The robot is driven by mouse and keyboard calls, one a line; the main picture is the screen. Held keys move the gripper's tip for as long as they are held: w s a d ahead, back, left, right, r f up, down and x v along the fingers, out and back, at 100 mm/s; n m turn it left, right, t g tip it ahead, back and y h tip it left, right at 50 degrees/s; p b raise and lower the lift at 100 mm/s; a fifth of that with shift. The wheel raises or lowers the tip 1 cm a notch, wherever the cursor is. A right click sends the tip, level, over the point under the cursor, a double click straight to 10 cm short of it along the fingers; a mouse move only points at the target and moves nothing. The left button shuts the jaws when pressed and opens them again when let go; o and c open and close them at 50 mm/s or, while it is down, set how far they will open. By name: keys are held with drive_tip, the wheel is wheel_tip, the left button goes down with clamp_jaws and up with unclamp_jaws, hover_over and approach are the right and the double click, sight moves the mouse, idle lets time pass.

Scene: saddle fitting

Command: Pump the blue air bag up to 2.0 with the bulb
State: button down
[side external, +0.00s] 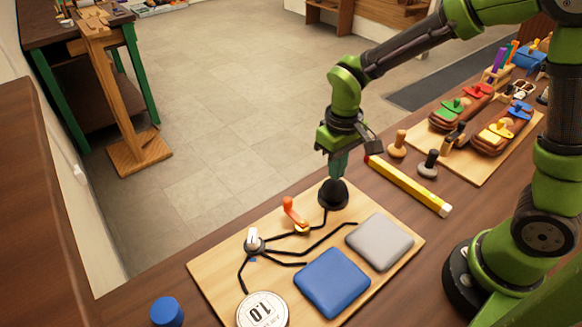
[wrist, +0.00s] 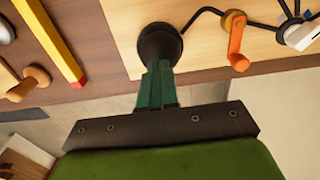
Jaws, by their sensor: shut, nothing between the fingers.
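The black bulb (side external: 333,195) stands at the far edge of a light wooden board, and it also shows in the wrist view (wrist: 160,44). My gripper (side external: 338,176) is shut and empty, pointing down at the top of the bulb. Its green fingers (wrist: 158,72) overlap the bulb in the wrist view; I cannot tell whether they press it. The blue air bag (side external: 332,282) lies flat at the board's front, beside a grey bag (side external: 380,241). Black hoses run from a white-handled valve (side external: 254,241).
An orange lever (side external: 293,213) stands left of the bulb. A blue cylinder (side external: 167,311) is left of the board (side external: 215,277). A second board with coloured-handled pieces is at far right.

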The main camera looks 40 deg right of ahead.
drive_tip(key=shift+f, duration=0.2)
drive_tip(key=shift+f, duration=1.55)
drive_tip(key=shift+r, duration=1.75)
drive_tip(key=shift+f, duration=0.15)
drive_tip(key=shift+f, duration=1.6)
drive_tip(key=shift+r, duration=1.75)
